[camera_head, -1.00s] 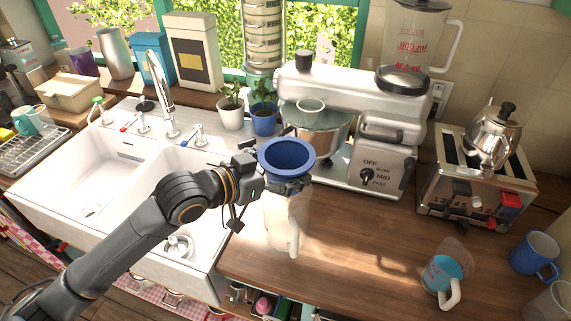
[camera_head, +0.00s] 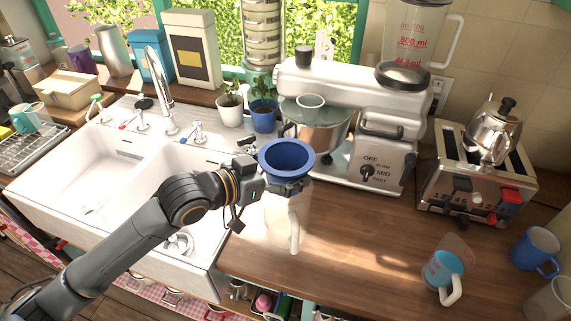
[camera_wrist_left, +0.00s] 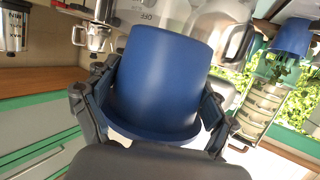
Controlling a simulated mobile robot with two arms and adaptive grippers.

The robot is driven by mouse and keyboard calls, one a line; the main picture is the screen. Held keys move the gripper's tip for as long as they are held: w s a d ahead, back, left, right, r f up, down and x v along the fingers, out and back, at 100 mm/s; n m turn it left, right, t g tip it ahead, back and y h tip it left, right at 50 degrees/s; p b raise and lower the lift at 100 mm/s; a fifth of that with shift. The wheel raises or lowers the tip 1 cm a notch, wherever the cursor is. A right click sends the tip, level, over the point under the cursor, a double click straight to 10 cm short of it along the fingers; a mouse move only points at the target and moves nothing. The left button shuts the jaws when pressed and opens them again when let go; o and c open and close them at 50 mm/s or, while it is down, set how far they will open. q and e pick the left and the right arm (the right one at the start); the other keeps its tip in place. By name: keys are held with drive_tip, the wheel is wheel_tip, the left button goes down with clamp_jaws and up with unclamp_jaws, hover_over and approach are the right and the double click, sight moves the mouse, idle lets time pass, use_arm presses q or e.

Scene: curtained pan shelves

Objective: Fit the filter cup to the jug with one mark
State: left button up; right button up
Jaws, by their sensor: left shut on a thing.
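The blue filter cup (camera_head: 287,157) is held upright, with its wide mouth up, in my left gripper (camera_head: 284,184). In the left wrist view the cup (camera_wrist_left: 160,80) fills the middle, with a finger of the gripper (camera_wrist_left: 152,115) on each side. A clear jug with a pale handle (camera_head: 294,232) stands on the counter below the cup in the head view. The cup and gripper cover the jug's top, so I cannot tell whether they touch. I cannot make out its marks. My right gripper is not in view.
Another jug with blue and red on it (camera_head: 443,272) and a blue mug (camera_head: 535,253) stand at the right. A toaster (camera_head: 474,182) with a kettle on it and a mixer (camera_head: 370,130) stand behind. The sink (camera_head: 100,185) is left. The counter (camera_head: 365,245) is clear between the jugs.

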use_arm(q)
drive_tip(key=shift+f, duration=0.9)
drive_tip(key=shift+f+b, duration=0.2)
drive_tip(key=shift+b, duration=0.1)
drive_tip(key=o, duration=1.2)
drive_tip(key=shift+a, duration=0.1)
drive_tip(key=v, duration=1.1)
drive_tip(key=shift+s+a, duration=0.25)
drive_tip(key=shift+s, duration=0.05)
